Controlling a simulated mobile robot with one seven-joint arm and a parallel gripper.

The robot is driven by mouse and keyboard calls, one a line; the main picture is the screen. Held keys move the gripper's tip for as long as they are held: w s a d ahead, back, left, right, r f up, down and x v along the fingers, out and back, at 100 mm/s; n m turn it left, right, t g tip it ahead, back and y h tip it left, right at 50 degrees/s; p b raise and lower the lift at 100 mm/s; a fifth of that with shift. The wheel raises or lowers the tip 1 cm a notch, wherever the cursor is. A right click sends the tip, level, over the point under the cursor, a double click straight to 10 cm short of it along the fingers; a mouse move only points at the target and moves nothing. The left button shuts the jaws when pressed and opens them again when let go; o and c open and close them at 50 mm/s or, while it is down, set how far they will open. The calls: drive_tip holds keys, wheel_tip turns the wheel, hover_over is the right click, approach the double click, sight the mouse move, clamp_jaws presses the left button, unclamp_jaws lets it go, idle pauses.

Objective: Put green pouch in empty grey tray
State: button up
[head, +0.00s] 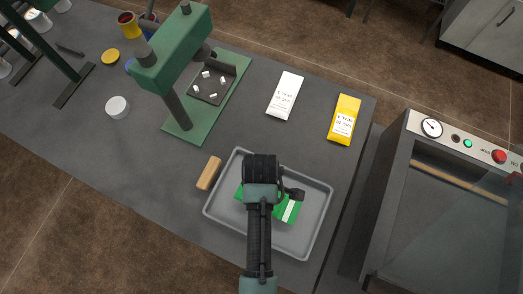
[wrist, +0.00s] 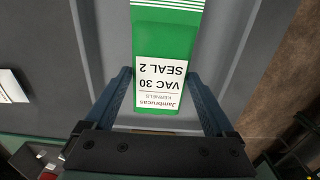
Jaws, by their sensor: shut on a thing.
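The green pouch (head: 286,209) shows partly from under my arm, over the grey tray (head: 310,245) near the table's front edge. In the wrist view the green pouch (wrist: 168,38) has a white label reading "VAC 30 SEAL 2", upside down. My gripper (wrist: 162,85) is shut on the pouch, with one finger along each side. The grey tray's floor (wrist: 225,45) shows around the pouch in the wrist view. I see nothing else in the tray. I cannot tell whether the pouch touches the tray floor. My arm hides part of both in the head view.
A wooden block (head: 209,173) lies beside the tray's left rim. A white pouch (head: 285,95) and a yellow pouch (head: 344,119) lie behind the tray. A green press (head: 172,60) stands at the back left. A machine with a gauge (head: 431,127) stands at right.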

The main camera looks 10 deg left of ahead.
drive_tip(key=shift+f, duration=1.45)
drive_tip(key=shift+f, duration=0.15)
drive_tip(key=o, duration=1.3)
